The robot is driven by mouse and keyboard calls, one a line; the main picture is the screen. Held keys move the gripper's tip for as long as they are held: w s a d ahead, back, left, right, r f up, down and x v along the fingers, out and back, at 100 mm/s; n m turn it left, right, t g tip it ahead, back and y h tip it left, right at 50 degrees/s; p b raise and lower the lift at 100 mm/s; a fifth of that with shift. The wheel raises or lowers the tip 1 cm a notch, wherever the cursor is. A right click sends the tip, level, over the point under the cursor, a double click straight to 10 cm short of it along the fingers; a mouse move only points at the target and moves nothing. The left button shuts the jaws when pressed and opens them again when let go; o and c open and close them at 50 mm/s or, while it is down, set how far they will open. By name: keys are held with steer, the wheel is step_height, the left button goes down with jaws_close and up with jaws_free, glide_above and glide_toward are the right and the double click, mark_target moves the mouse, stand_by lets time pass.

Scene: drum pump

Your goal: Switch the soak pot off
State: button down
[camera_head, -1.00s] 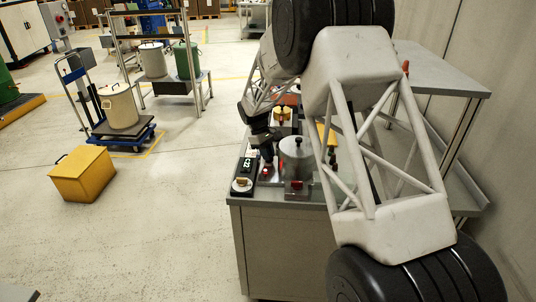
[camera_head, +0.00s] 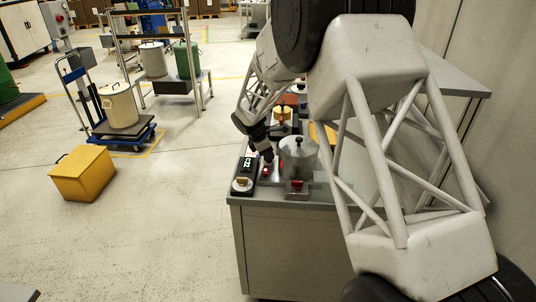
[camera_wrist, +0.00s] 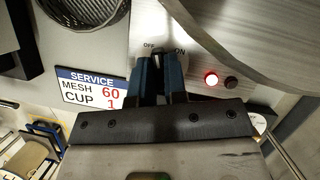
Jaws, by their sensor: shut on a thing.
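The soak pot (camera_head: 298,160) is a grey metal pot with a black-knobbed lid on the bench. Its curved side seems to fill the upper right of the wrist view (camera_wrist: 265,40). Beside it is a switch (camera_wrist: 158,62) with OFF and ON printed on the panel above it. My gripper (camera_wrist: 159,63) has its two blue fingers shut on the switch; the fingers hide most of it, so I cannot tell its setting. A red lamp (camera_wrist: 211,78) right of the switch is lit, and the lamp beside it (camera_wrist: 231,82) is dark. My gripper also shows in the head view (camera_head: 267,158).
A black box with a lit display (camera_head: 246,163) and a round dial (camera_head: 242,185) stand left of the pot. In the wrist view a SERVICE sign (camera_wrist: 92,90) and a mesh basket (camera_wrist: 85,10) lie close left of my fingers. A yellow box (camera_head: 82,174) is on the floor.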

steer(key=n+t, duration=0.1)
steer(key=n, duration=0.2)
steer(key=shift+y, duration=0.3)
steer(key=shift+n, duration=0.3)
steer(key=c, duration=1.2)
jaws_free()
steer(key=shift+o, duration=0.2)
steer(key=v, duration=0.8)
steer(key=shift+s+d+f, duration=0.1)
